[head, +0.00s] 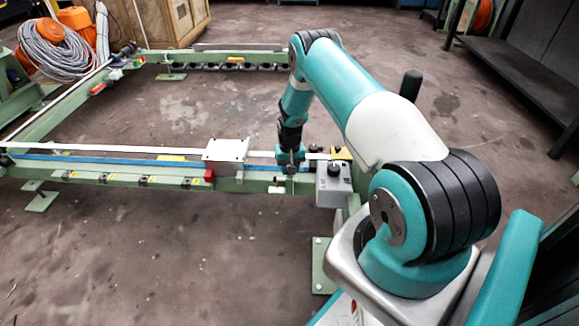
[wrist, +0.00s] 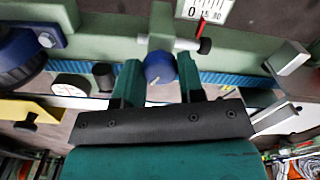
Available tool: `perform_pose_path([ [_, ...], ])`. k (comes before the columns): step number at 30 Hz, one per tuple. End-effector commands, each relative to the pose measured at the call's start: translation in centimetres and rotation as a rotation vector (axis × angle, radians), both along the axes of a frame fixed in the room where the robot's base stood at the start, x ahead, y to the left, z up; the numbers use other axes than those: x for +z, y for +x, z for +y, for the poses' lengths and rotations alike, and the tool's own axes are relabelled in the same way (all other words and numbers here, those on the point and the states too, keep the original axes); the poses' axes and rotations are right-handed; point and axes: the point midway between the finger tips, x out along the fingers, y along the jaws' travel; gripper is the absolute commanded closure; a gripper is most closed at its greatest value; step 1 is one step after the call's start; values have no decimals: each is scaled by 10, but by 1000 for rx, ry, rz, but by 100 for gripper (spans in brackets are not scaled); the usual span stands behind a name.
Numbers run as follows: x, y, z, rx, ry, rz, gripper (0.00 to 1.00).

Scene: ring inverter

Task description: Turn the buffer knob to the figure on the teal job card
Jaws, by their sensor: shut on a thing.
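My gripper (head: 290,160) reaches down onto the near green rail in the head view. In the wrist view its two teal fingers (wrist: 159,78) stand either side of a small blue knob (wrist: 158,64) with a white line, and they are shut on it. The line on the knob slants slightly. A white scale plate (wrist: 206,10) above the knob shows 0, 15 and 30, with a red pointer (wrist: 199,32) just below it, near the 0 and 15 marks. I cannot make out a teal job card in either view.
A grey box with a black knob (head: 334,170) stands right of my gripper. A white plate (head: 226,149) and a red block (head: 209,175) sit on the rail to the left. A larger blue knob (wrist: 16,56) is at the wrist view's left. Open floor (head: 130,250) lies in front.

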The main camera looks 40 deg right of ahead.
Motion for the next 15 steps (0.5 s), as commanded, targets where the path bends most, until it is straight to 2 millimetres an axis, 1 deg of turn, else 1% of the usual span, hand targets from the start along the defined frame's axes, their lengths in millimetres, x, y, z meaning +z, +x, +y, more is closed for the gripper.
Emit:
perform_pose_path([
  [6,0,-2,1,186,3,6,88],
  [15,-1,-2,0,376,3,6,88],
])
